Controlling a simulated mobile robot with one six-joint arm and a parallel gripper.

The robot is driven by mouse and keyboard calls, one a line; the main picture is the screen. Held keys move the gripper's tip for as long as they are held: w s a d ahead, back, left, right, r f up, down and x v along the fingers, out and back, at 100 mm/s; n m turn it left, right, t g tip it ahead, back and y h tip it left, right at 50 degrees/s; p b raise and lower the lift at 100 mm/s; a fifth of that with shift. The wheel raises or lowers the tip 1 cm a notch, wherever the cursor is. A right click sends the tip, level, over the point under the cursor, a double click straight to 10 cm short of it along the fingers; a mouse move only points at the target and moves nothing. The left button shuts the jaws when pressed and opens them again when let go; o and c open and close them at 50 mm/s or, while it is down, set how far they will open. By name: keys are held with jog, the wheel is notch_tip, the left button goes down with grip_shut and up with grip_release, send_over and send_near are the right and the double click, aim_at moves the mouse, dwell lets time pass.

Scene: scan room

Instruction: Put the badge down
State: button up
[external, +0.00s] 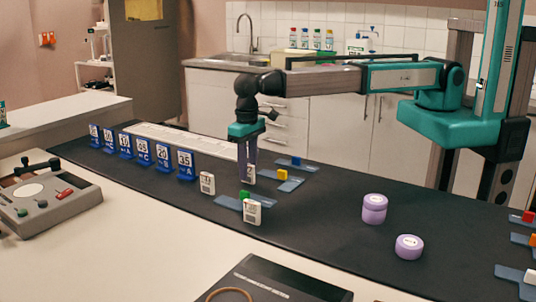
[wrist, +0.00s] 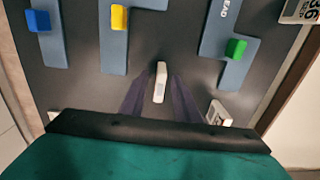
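A white badge with dark print (external: 251,175) is upright at the dark mat, partly hidden by my fingers in the external view. In the wrist view the badge (wrist: 161,82) shows as a narrow white block between my two purple fingers. My gripper (external: 246,182) points straight down at it. In the wrist view my gripper (wrist: 160,85) has its fingers apart, with a dark gap on each side of the badge, so it looks open around it. Whether the badge's bottom edge touches the mat is hard to see.
Two similar badges stand nearby, one left (external: 207,183) and one in front (external: 252,212). Blue-grey plates with a green (external: 244,195), yellow (external: 283,174) and blue block (external: 296,161) lie close by. Blue number signs (external: 186,165) line the left. Purple round containers (external: 374,209) stand right.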

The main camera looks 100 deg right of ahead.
notch_tip(320, 180, up, 11)
jog(key=b, duration=0.2)
dwell(0.5)
dwell(0.5)
